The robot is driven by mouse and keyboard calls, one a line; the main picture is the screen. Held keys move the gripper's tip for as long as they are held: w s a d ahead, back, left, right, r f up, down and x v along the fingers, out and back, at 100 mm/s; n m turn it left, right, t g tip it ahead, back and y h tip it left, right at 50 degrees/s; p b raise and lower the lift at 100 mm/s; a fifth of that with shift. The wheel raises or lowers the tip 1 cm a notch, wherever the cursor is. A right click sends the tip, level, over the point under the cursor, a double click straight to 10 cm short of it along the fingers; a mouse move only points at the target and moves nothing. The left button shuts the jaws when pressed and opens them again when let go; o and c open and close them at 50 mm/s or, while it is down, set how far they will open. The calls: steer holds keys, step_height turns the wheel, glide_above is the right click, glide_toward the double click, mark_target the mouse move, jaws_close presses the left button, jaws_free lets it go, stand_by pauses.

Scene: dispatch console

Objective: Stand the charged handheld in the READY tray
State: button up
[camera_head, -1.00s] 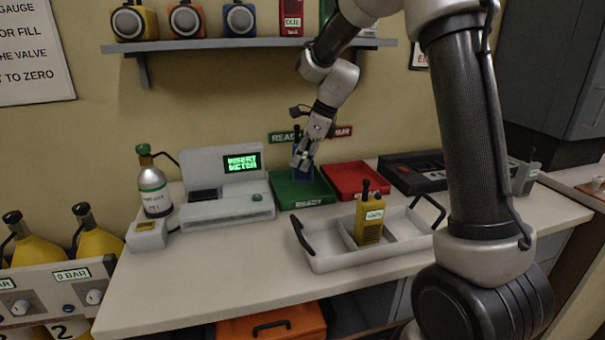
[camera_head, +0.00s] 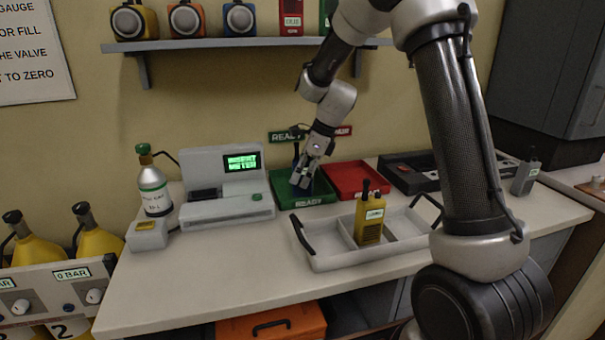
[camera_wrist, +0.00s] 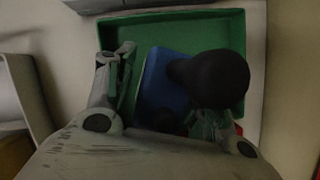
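A blue handheld (camera_wrist: 165,80) with a black antenna is in the green READY tray (camera_head: 287,201). In the wrist view its antenna points up toward the camera, so it looks upright. Its base is hidden, so I cannot see its contact with the tray floor. My gripper (camera_head: 302,182) is low over the READY tray, with its fingers on either side of the blue handheld. In the wrist view a narrow gap shows between the left finger and the handheld, and the gripper looks open. The right finger is partly hidden behind the antenna.
A red tray (camera_head: 352,195) adjoins the READY tray on the right. A grey console (camera_head: 228,208) with a green display stands left of it. In front, a white divided tray (camera_head: 340,262) holds a yellow handheld (camera_head: 370,222). A grey handheld (camera_head: 525,175) stands far right. A shelf (camera_head: 240,44) is above.

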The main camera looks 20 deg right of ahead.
steer(key=v, duration=1.2)
steer(key=s+d+r+n, duration=0.3)
steer(key=s+r+n, duration=0.25)
steer(key=s, duration=0.35)
steer(key=s+d+f+n+t+h, duration=0.1)
steer(key=s+d+n, duration=0.3)
steer(key=s+n, duration=0.4)
steer(key=s+d+f+n+t+h, duration=0.1)
steer(key=s+d+n+h, duration=0.2)
steer(key=s+n, duration=0.6)
steer(key=s, duration=0.6)
steer(key=shift+d+f+t, duration=0.2)
steer(key=shift+d+t, duration=0.1)
steer(key=shift+d, duration=0.1)
steer(key=shift+s, duration=0.1)
